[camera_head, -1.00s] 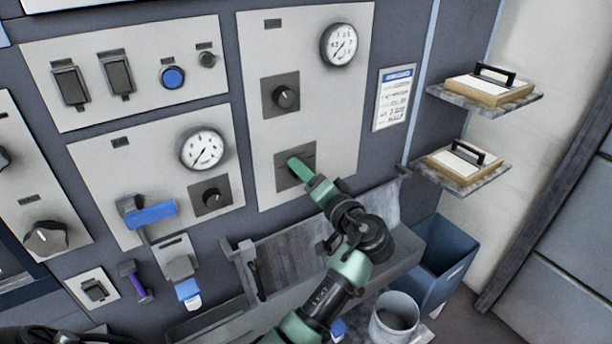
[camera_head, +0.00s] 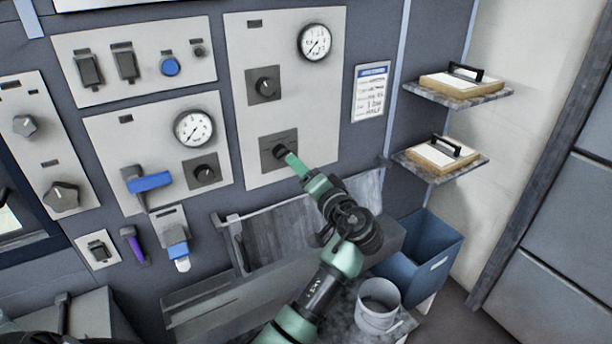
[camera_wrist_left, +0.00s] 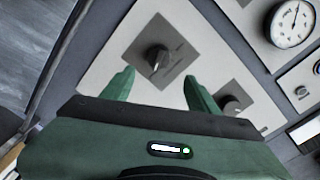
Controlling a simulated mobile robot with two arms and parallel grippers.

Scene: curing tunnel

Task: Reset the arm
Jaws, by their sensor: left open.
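My left gripper (camera_head: 291,160) is green and reaches up to the lower part of a tall light panel (camera_head: 308,105) in the head view. Its fingertips are just in front of, or close beside, a lower dark knob (camera_head: 277,152) on a grey square plate. In the left wrist view the two fingers (camera_wrist_left: 157,76) are spread apart with nothing held between them. A dark knob (camera_wrist_left: 157,57) shows beyond and between the fingertips, and looks clear of them. My right gripper is not in view.
An upper knob (camera_head: 265,86) and a gauge (camera_head: 314,42) sit above. Below my arm are a grey trough (camera_head: 262,245), a blue bin (camera_head: 420,255) and a light round bucket (camera_head: 378,303). Two shelves (camera_head: 480,100) (camera_head: 410,162) stick out at right. A blue handle (camera_head: 150,182) is at left.

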